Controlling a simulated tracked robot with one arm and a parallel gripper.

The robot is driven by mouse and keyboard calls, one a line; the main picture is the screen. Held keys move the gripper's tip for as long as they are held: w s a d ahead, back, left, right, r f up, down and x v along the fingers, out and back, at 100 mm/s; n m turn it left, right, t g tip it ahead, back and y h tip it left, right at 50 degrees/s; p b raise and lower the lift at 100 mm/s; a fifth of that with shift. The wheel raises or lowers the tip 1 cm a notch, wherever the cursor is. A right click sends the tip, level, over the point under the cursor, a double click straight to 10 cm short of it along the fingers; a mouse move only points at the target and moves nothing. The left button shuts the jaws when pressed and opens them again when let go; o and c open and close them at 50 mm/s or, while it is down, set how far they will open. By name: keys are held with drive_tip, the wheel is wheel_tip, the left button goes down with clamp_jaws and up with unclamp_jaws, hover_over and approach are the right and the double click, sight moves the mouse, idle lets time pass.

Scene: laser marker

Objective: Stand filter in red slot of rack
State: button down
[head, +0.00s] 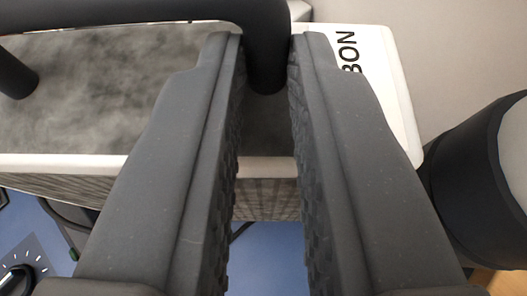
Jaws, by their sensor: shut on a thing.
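The filter (90,100) is a box with a mottled dark grey top, a white rim and a white label at its right end, where the letters "BON" show. A thick black handle (150,12) arches over its top. My gripper (267,50) is shut on the filter's handle, with one ribbed finger on each side of the handle's right leg. The fingers cover part of the filter's top and front side. The rack and its red slot do not show in this view.
A blue surface (268,262) lies below the filter. A dark dial (18,278) with white marks is at the lower left. A black cylinder (480,180) with a pale part stands close to the filter's right end. A plain grey surface (460,50) fills the upper right.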

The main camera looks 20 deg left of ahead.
sight(264, 187)
wheel_tip(264, 187, down, 3)
drive_tip(key=shift+s+f, duration=0.1)
drive_tip(key=shift+f, duration=0.15)
drive_tip(key=shift+s+d+f+b, duration=0.15)
drive_tip(key=shift+s+f, duration=0.1)
drive_tip(key=shift+f, duration=0.3)
drive_tip(key=shift+s+a+f+b, duration=0.1)
drive_tip(key=shift+s+f+b, duration=0.1)
drive_tip(key=shift+f, duration=0.3)
drive_tip(key=c, duration=1.5)
unclamp_jaws()
drive_tip(key=shift+s+d+f, duration=0.1)
drive_tip(key=shift+f, duration=0.05)
drive_tip(key=shift+r+p, duration=0.3)
drive_tip(key=shift+r, duration=0.25)
drive_tip(key=shift+o, duration=0.2)
drive_tip(key=shift+s+d, duration=0.25)
drive_tip(key=shift+s, duration=0.1)
drive_tip(key=r+b+v, duration=0.1)
drive_tip(key=r+v, duration=0.1)
drive_tip(key=v, duration=0.8)
drive_tip(key=shift+w, duration=0.1)
